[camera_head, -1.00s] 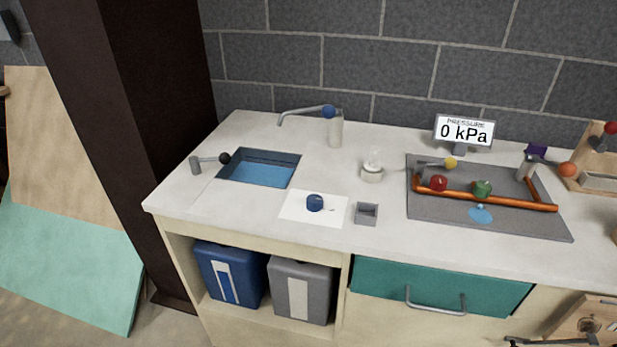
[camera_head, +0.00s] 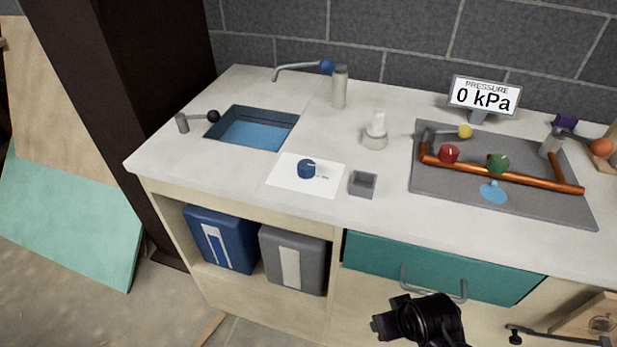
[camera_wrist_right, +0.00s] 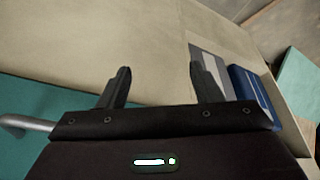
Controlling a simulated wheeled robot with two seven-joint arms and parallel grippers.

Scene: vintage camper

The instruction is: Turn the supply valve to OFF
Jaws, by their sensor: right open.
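A grey board (camera_head: 435,185) on the counter's right side carries a copper pipe (camera_head: 530,181) with a red knob (camera_head: 449,154) and a green knob (camera_head: 498,163). A lever with a yellow ball (camera_head: 464,132) stands at the pipe's left end, and one with an orange ball (camera_head: 601,147) is near its right end. No readable label marks the supply valve. The pressure display (camera_head: 485,96) reads 0 kPa. My right gripper (camera_wrist_right: 160,85) is open and empty, in front of the cabinet below the counter, well away from the board. My left gripper is out of view.
A teal drawer (camera_head: 440,270) with a bar handle is near my right arm. A sink (camera_head: 250,130), tap (camera_head: 340,88), white sheet with a blue knob (camera_head: 306,169), small grey box (camera_head: 363,184) and white dispenser (camera_head: 375,138) occupy the left and middle counter.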

